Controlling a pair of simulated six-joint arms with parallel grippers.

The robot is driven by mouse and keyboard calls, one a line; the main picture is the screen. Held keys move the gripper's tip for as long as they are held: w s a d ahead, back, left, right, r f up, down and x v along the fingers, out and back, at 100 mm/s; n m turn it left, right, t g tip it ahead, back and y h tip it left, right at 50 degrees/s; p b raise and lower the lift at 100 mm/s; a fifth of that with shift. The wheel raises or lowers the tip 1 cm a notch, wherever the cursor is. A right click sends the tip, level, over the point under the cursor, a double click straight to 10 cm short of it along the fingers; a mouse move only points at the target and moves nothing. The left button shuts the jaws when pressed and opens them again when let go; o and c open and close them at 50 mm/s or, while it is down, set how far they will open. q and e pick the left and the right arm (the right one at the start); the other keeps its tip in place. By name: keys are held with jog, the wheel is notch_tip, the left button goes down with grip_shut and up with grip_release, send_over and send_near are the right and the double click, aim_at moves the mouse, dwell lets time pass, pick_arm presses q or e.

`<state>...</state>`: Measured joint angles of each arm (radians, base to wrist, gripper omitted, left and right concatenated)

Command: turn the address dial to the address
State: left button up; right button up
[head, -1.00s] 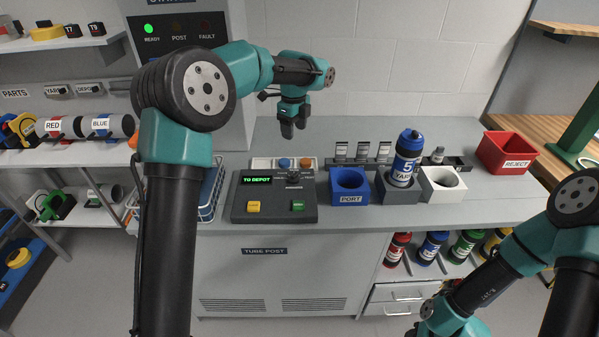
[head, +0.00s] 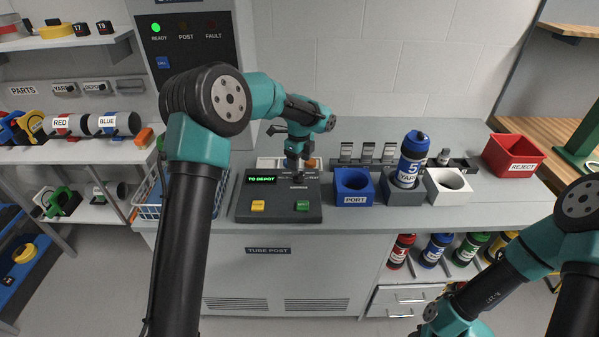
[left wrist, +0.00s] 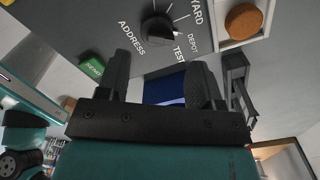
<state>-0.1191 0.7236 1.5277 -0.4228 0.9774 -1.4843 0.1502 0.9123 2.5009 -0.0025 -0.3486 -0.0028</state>
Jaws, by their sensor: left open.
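The dark address dial (left wrist: 158,28) shows in the left wrist view, on a grey console (head: 240,212) with the labels ADDRESS, YARD, DEPOT and TEST around it. The console's screen (head: 261,180) reads TO DEPOT in green. My left gripper (head: 297,178) is over the back right of the console, and hides most of the dial in the head view. In the left wrist view the left gripper (left wrist: 160,78) is open with nothing between its fingers, and the dial is beyond the fingertips, apart from them. My right gripper is out of view; only its arm shows at lower right.
A yellow button (head: 258,205) and a green button (head: 302,206) are on the console's front. To the right stand a blue PORT block (head: 352,198), a YARD holder with a blue tube (head: 411,160), a white holder (head: 440,192) and a red REJECT bin (head: 515,166).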

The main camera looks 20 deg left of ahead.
aim_at(300, 174)
pick_arm(q)
notch_tip(300, 174, down, 5)
jog(key=shift+f, duration=0.1)
jog(key=shift+c, duration=0.4)
jog(key=c, duration=0.8)
jog(key=shift+c, duration=0.2)
